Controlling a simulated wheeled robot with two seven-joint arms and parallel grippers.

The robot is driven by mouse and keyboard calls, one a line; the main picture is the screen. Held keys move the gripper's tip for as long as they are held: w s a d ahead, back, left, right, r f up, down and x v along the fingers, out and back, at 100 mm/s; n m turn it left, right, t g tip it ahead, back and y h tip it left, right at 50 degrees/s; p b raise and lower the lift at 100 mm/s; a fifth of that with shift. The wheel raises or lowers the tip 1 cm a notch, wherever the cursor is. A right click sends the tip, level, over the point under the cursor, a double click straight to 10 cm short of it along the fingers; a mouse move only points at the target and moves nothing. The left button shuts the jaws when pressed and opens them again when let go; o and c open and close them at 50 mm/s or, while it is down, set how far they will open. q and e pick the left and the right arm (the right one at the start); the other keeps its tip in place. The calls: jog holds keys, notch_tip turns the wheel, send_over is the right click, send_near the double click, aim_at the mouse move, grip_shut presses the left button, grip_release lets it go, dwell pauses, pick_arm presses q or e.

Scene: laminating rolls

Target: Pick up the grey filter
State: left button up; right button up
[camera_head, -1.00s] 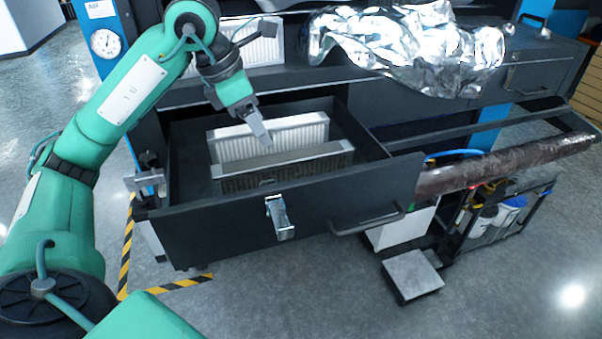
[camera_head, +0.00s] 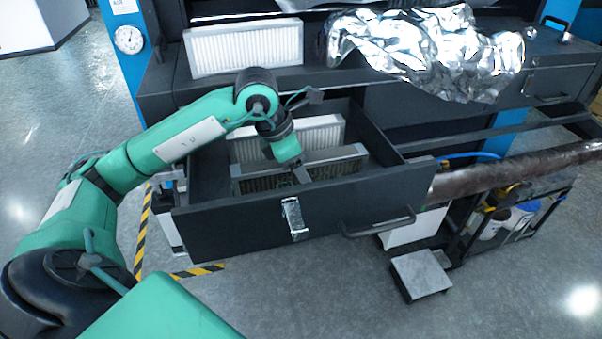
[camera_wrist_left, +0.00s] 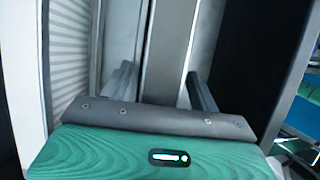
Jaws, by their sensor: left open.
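The grey filter (camera_head: 340,166), with a metal frame and dark, dirty pleats, stands in the front of the open drawer (camera_head: 250,226). Its metal top edge also shows in the left wrist view (camera_wrist_left: 168,45). My left gripper (camera_head: 302,174) is low over the middle of this filter and is open. In the left wrist view my left gripper's fingers (camera_wrist_left: 162,86) appear on either side of the filter's top edge. Whether they touch it I cannot tell. The gripper hides part of the filter. My right gripper is not in view.
A white filter (camera_head: 325,130) stands close behind the grey one in the drawer. Another white filter (camera_head: 245,47) stands on the shelf above, beside crumpled silver foil (camera_head: 420,50). The drawer has a latch (camera_head: 295,217) and handle (camera_head: 380,222) in front. A brown roll (camera_head: 520,170) lies right.

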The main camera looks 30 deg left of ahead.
pick_arm(q)
jog(key=shift+w+d+f, duration=0.1)
jog(key=shift+w+f, duration=0.05)
jog(key=shift+f, duration=0.35)
grip_shut()
jog(key=shift+r, duration=0.2)
